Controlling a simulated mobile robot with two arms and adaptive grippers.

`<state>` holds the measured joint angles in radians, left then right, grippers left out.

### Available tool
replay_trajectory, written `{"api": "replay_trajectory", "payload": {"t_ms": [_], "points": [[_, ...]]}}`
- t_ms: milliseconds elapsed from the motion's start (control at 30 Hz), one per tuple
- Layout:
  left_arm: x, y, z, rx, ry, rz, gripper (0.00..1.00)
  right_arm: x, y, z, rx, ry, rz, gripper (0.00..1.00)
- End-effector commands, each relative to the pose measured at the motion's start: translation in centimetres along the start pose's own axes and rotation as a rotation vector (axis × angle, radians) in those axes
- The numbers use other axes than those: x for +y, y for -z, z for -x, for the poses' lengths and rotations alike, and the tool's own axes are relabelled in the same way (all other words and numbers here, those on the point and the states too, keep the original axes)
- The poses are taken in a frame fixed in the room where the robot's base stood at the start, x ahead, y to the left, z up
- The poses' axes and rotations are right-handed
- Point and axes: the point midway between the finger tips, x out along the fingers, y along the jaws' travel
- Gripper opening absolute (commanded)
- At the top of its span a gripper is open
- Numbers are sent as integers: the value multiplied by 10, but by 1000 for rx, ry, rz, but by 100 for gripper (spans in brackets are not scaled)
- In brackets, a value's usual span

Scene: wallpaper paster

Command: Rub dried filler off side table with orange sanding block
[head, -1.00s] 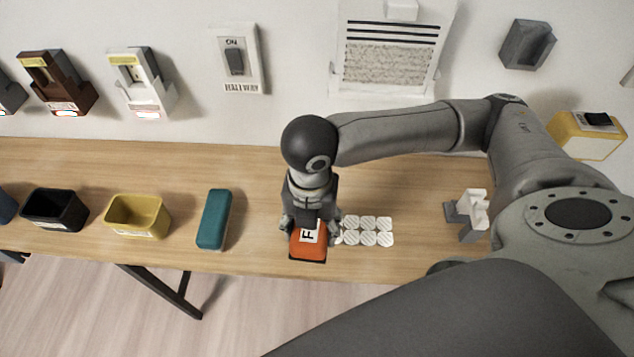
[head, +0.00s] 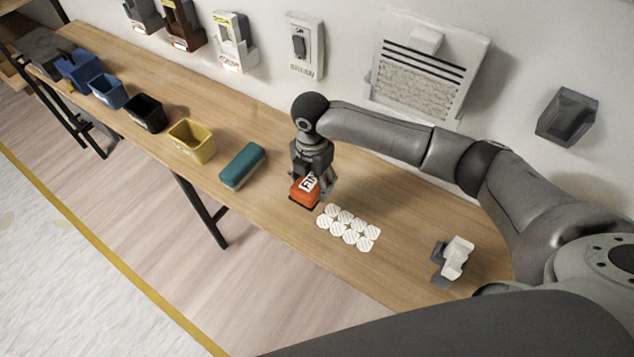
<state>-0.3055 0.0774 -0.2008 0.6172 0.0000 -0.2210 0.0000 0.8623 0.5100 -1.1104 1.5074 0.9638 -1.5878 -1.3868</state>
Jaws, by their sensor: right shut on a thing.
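My right gripper (head: 313,180) is shut on the orange sanding block (head: 304,193), which has a white label with dark letters. The block is at or just above the wooden table (head: 290,225), near its front edge; I cannot tell if it touches. A patch of several white, hatched round spots (head: 348,228), which looks like the dried filler, lies on the table just right of and in front of the block. The block is beside the patch, not over it. My left gripper is not in view.
A teal block (head: 242,165) lies left of the gripper. Yellow (head: 192,141), black (head: 144,113) and blue (head: 108,90) bins stand further left. A white and grey holder (head: 453,260) stands at the right. A switch (head: 304,46) and a vented panel (head: 428,75) are on the wall.

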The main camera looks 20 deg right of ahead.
Motion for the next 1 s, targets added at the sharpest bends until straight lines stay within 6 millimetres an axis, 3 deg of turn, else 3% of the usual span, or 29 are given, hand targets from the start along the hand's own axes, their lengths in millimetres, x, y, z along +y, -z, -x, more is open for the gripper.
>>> {"api": "replay_trajectory", "payload": {"t_ms": [267,567,1000], "points": [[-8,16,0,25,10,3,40,0,0,0,0,-1,0,34],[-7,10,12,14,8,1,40,0,0,3,0,2,-1,34],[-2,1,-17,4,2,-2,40,0,1,-53,0,1,0,34]]}}
